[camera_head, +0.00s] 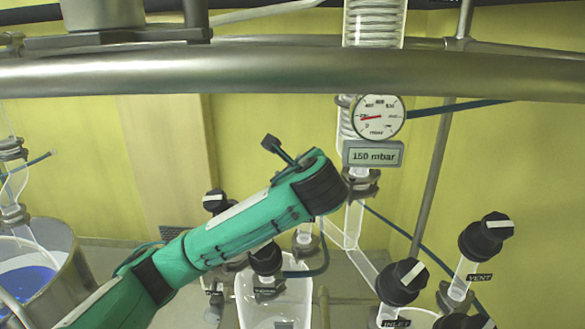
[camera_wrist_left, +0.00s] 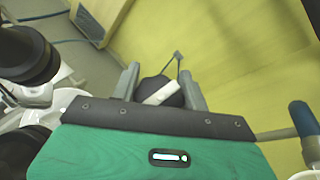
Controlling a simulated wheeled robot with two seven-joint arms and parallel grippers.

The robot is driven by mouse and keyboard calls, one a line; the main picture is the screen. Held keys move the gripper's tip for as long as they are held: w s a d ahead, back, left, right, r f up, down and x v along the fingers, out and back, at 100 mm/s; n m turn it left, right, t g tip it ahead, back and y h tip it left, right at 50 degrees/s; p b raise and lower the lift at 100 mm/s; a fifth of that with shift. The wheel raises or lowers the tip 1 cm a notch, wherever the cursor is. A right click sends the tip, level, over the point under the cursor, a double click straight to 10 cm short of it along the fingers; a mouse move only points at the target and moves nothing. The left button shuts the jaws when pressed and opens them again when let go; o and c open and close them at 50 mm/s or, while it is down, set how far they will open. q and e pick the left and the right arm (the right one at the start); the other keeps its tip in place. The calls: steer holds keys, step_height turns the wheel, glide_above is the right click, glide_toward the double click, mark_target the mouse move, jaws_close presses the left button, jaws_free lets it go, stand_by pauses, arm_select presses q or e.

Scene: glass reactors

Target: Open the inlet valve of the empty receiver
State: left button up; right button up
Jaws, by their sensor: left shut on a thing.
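My left gripper (camera_wrist_left: 160,88) is shut on a black valve knob (camera_wrist_left: 158,94) with a white bar, one finger on each side. I cannot tell which valve this knob belongs to. In the head view my green left arm reaches in from the left and hides its own gripper. To the right are a knob above the INLET label (camera_head: 401,282) and a knob above the VENT label (camera_head: 487,237). Another black knob (camera_head: 265,259) sits over a clear glass vessel (camera_head: 273,300), and one more knob (camera_head: 215,201) is behind my arm. My right gripper is not in view.
A gauge (camera_head: 378,117) sits above a display (camera_head: 373,154) reading 150 mbar. A thick metal rail (camera_head: 280,72) crosses the top. A steel pot (camera_head: 72,268) with blue liquid stands at left. Glass tubes and hoses crowd the right; other black knobs (camera_wrist_left: 28,55) are left in the wrist view.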

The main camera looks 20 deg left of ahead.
arm_select(q)
steer(key=shift+r, duration=0.1)
stand_by(0.3)
steer(key=o, duration=1)
steer(key=v, duration=0.2)
steer(key=shift+s+d, duration=0.15)
steer(key=shift+s, duration=0.1)
steer(key=shift+v, duration=2.4)
steer(key=shift+b, duration=0.3)
